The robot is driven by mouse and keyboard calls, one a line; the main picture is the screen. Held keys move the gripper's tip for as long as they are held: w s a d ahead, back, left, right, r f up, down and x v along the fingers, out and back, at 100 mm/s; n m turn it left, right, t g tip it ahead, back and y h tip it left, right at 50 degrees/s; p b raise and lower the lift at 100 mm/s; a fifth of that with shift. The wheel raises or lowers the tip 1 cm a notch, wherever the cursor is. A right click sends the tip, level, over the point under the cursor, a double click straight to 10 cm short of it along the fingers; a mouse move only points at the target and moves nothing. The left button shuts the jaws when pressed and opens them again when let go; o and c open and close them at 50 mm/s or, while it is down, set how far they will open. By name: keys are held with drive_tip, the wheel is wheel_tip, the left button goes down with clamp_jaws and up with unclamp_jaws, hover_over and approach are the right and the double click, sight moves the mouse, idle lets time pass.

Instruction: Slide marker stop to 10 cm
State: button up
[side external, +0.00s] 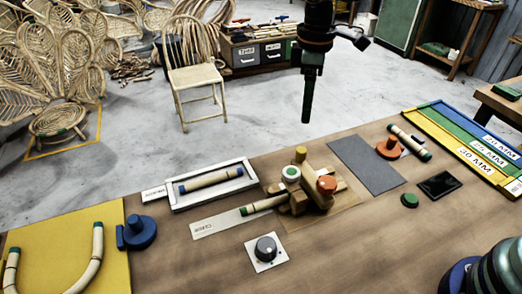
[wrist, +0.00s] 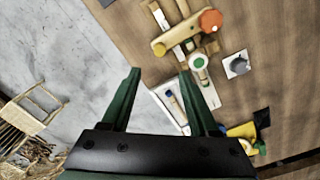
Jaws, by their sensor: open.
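No part is clearly labelled as the marker stop, and I cannot tell which one it is. A bending jig of wooden blocks (side external: 312,192) stands mid-bench, with an orange knob (side external: 326,184) and a white-and-green round knob (side external: 290,174). A short rattan piece with green ends (side external: 262,204) lies at its left, by a pale printed strip (side external: 208,226). No 10 cm mark is readable. My gripper (side external: 306,118) hangs high above the bench's far edge, clear of everything. In the wrist view, its two green fingers (wrist: 160,72) are apart and empty, with the jig beyond them.
A white tray (side external: 174,206) holds a blue-ended rattan piece. A blue round fixture (side external: 139,232) stands beside a yellow board (side external: 60,240); an orange one (side external: 388,149) stands at right. A grey dial (side external: 265,248) sits in front. A grey mat (side external: 365,165) is bare.

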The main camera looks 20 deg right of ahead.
sight(302, 149)
wheel_tip(302, 149, down, 12)
idle(0.5)
clamp_jaws()
drive_tip(key=shift+r, duration=0.1)
idle(1.3)
